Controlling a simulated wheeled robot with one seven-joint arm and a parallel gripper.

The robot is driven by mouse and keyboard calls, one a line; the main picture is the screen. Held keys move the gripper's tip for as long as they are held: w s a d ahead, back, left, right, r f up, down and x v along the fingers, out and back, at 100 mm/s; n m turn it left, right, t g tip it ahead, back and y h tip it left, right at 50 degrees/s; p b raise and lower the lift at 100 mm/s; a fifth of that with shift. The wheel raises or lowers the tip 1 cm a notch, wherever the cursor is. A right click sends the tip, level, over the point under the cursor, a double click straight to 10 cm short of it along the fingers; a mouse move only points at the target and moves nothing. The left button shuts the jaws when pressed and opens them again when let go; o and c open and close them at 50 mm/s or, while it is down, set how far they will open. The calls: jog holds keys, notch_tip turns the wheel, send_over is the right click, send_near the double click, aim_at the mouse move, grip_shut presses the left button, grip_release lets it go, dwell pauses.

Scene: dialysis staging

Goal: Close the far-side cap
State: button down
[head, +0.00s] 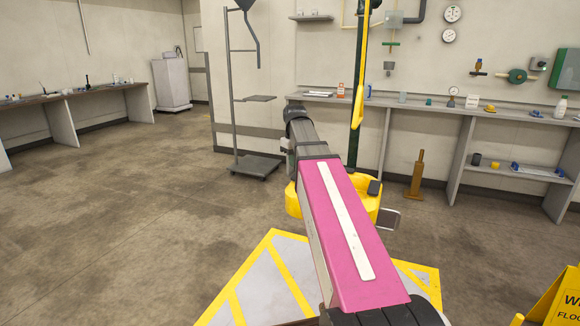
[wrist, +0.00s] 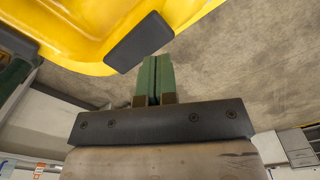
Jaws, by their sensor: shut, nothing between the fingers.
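A yellow basin (head: 362,201) is mounted on a dark green post (head: 356,125), partly hidden behind my pink arm. A dark grey flat piece (head: 374,187) sits at its right rim and may be a cap; I cannot tell whether it is the far-side one. In the wrist view, the yellow basin (wrist: 75,30) fills the upper left, with a dark grey flat piece (wrist: 140,43) at its edge. My gripper (wrist: 157,60) has its green fingers together and empty, tips close to that piece; I cannot tell whether they touch. My arm hides the gripper in the head view.
A silver paddle (head: 388,218) sticks out right of the basin. A yellow-striped floor marking (head: 270,275) lies below. A grey stand (head: 255,165) is to the left, a yellow wet-floor sign (head: 558,300) at lower right. Open floor lies to the left.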

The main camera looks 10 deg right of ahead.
aim_at(294, 176)
notch_tip(294, 176, up, 5)
jog(key=shift+f, duration=0.2)
dwell(0.3)
